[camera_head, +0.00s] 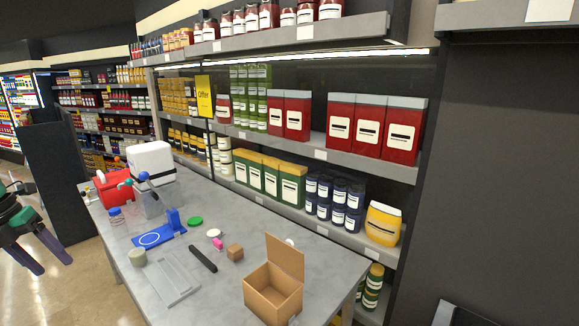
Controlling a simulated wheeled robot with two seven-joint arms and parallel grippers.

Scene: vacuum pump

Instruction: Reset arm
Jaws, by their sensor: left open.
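My left gripper (53,266) hangs at the left edge of the view, left of the table and over the floor. Its two dark fingers are spread apart with nothing between them. My right gripper does not show. A white and grey machine (153,164) with blue knobs, possibly the vacuum pump, stands at the far end of the grey table (215,290). The left gripper is well apart from it.
The table carries a red box (112,188), a blue stand (159,234), a grey tray (172,277), a black bar (203,258), a small brown block (235,252) and an open cardboard box (273,287). Stocked shelves (300,146) rise behind it. Floor (70,295) left of the table is clear.

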